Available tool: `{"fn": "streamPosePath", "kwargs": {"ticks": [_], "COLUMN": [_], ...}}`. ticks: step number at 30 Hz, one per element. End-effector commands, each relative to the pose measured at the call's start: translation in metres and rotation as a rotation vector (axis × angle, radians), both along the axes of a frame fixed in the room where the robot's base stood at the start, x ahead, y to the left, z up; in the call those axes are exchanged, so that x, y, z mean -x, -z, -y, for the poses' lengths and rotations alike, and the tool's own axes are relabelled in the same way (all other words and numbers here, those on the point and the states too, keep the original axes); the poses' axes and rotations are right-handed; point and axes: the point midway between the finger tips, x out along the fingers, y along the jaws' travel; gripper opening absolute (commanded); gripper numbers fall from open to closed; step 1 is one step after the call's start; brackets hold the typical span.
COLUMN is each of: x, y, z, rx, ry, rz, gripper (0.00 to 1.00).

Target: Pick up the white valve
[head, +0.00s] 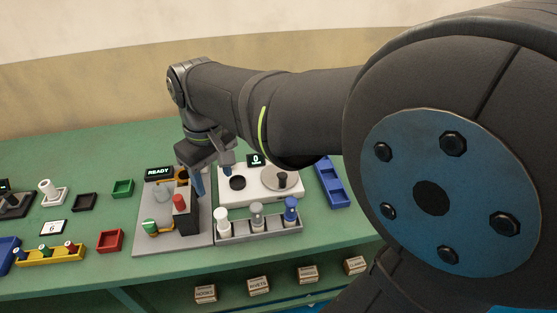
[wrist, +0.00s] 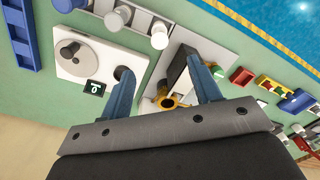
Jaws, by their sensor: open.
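A white valve (head: 222,218) stands upright at the left end of a grey rack (head: 262,234), beside a grey valve (head: 256,215) and a blue valve (head: 291,209). In the wrist view the white valve (wrist: 159,38) shows beyond the fingertips, near the top middle. My gripper (head: 212,177) is open and points down, behind the rack, over the area between the grey station and the white panel. In the wrist view my gripper (wrist: 161,67) has its two blue fingers spread, with nothing held between them.
The grey station (head: 144,236) with a black block (head: 187,222) and a red-topped part stands left of the rack. The white panel (head: 262,196) with a round plate lies behind it. A blue tray (head: 332,184) is at right. Small bins and a yellow rack (head: 48,255) are at left.

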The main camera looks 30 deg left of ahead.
Motion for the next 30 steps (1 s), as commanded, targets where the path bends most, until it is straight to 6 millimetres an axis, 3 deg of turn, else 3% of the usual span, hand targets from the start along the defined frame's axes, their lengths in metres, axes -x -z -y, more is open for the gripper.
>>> {"fn": "streamPosePath", "kwargs": {"ticks": [8, 21, 30], "x": [0.006, 0.005, 0.003], "y": [0.023, 0.113, 0.135], "z": [-0.003, -0.003, -0.004], "rx": [0.007, 0.007, 0.005], "ry": [-0.122, -0.118, -0.116], "rz": [0.018, 0.016, 0.017], "gripper": [0.57, 0.57, 0.57]}}
